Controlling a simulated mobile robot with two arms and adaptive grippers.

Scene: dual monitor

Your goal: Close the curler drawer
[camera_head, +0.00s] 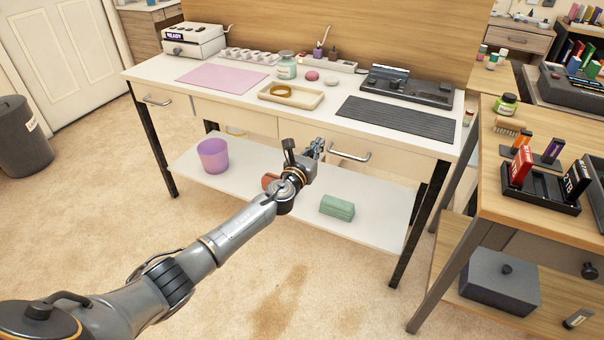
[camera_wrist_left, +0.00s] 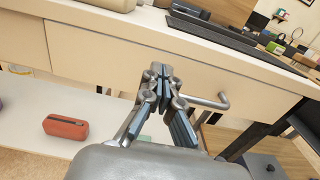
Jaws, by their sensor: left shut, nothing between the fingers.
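The white desk has a row of drawers under its top. The right drawer (camera_head: 395,152) has a grey bar handle (camera_head: 349,156); both also show in the wrist view, the drawer front (camera_wrist_left: 250,85) and its handle (camera_wrist_left: 210,103). I cannot tell which drawer is the curler drawer, or whether the right one stands out. My left gripper (camera_head: 318,144) is shut and empty in front of the right drawer, just left of its handle. In the wrist view its fingertips (camera_wrist_left: 161,72) point at the drawer front; contact is unclear. My right gripper is not in view.
The lower shelf (camera_head: 300,205) holds a purple bin (camera_head: 213,155), a green box (camera_head: 337,207) and a red case (camera_wrist_left: 66,127). The left drawer (camera_head: 158,98) has its own handle. A wooden side table (camera_head: 530,212) stands close on the right. The floor in front is clear.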

